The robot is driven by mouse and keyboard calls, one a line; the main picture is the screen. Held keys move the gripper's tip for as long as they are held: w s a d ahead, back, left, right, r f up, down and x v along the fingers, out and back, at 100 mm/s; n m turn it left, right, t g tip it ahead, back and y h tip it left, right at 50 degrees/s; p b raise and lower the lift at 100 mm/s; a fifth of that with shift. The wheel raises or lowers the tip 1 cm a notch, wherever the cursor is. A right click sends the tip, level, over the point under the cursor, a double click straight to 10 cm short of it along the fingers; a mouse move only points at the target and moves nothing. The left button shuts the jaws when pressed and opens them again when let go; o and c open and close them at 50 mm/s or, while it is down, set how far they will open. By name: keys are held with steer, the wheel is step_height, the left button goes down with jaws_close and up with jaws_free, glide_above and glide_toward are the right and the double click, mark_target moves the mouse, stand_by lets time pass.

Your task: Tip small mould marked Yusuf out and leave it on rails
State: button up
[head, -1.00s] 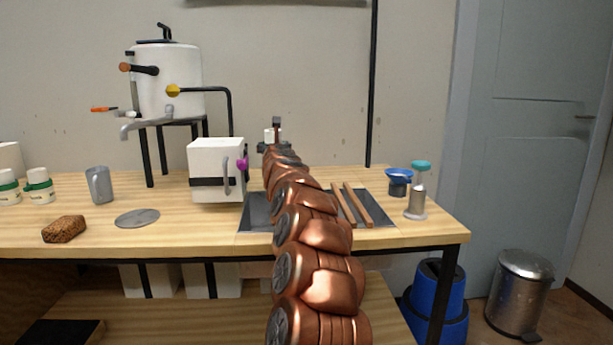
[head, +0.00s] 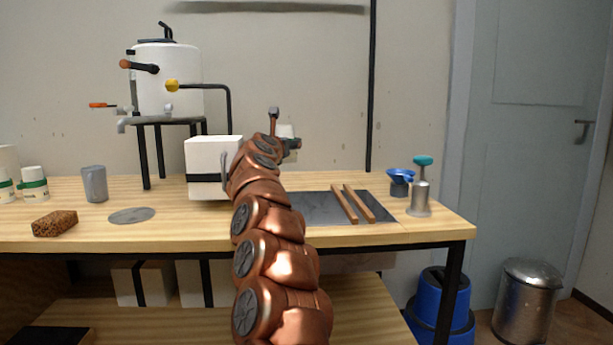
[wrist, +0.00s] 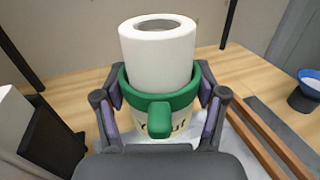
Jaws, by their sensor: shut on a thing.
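My gripper (wrist: 160,100) is shut on a white cylindrical mould (wrist: 157,50) with a green band (wrist: 185,97) and a green tab. The mould looks upright, its round top opening showing in the wrist view. Dark lettering on its lower front is partly covered by the tab, so I cannot read the whole name. In the head view the mould (head: 286,130) shows small at the end of my arm, above the bench. Two wooden rails (head: 344,204) lie side by side on a grey sheet (head: 312,208); they also show right of the mould in the wrist view (wrist: 262,140).
A white box with a dark band (head: 208,160) stands left of my arm. A blue funnel-topped cup (head: 399,182) and a teal-topped dispenser (head: 420,200) stand right of the rails. A mug, sponge, grey disc and two green-banded white pots are at left. The rails are bare.

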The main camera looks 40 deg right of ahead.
steer(key=s+a+f+n+g+h, duration=0.1)
steer(key=s+f+n+g+h, duration=0.2)
steer(key=s, duration=0.9)
steer(key=f+n+g, duration=0.1)
steer(key=n+g, duration=0.1)
steer(key=g, duration=0.1)
steer(key=shift+s+f+n+g+b, duration=0.2)
steer(key=shift+f+n+g+b, duration=0.1)
steer(key=shift+g+b, duration=0.1)
stand_by(0.5)
steer(key=shift+s+d+f+n+p, duration=0.1)
steer(key=shift+d+n+p, duration=0.05)
steer(key=shift+n+p, duration=1.15)
steer(key=shift+s+d+f+n+p, duration=0.1)
steer(key=shift+n+p, duration=0.7)
steer(key=shift+p, duration=0.9)
steer(key=shift+s+d+f+n+p, duration=0.15)
steer(key=shift+n+p, duration=1.1)
steer(key=shift+p, duration=0.65)
steer(key=shift+d+n+p, duration=0.1)
steer(key=shift+n+p, duration=1.15)
steer(key=shift+p, duration=0.65)
steer(key=shift+s+d+f+n+p, duration=0.15)
steer(key=shift+n+p, duration=0.85)
steer(key=shift+p, duration=0.6)
steer(key=shift+s+d+n+p, duration=0.15)
steer(key=shift+n+p, duration=1.15)
steer(key=shift+p, duration=0.75)
